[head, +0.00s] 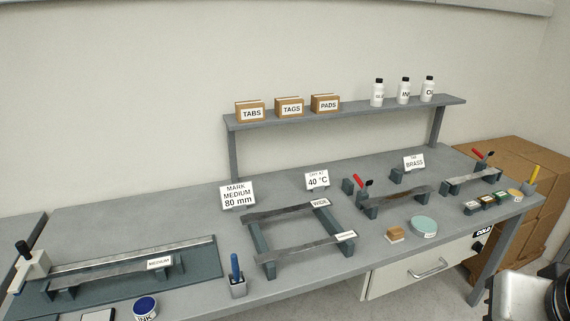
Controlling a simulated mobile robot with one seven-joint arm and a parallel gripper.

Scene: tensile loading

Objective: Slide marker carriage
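The marker carriage (33,265) is a pale block with a black knob on top, at the far left of the bench in the head view. It sits at the left end of a long light rail (130,256) on a dark green-grey base plate (205,268). In front of the rail, a grey metal strip (110,273) rests on dark supports and bears a label near its right end, too small to read surely. My gripper is not in view.
A blue-handled tool in a grey holder (238,287) and a blue ink pot (145,307) stand near the front edge. A rack with two labelled strips (263,240) stands mid-bench, beside an "80 mm" sign (238,194). Red-handled clamps (360,183) are further right.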

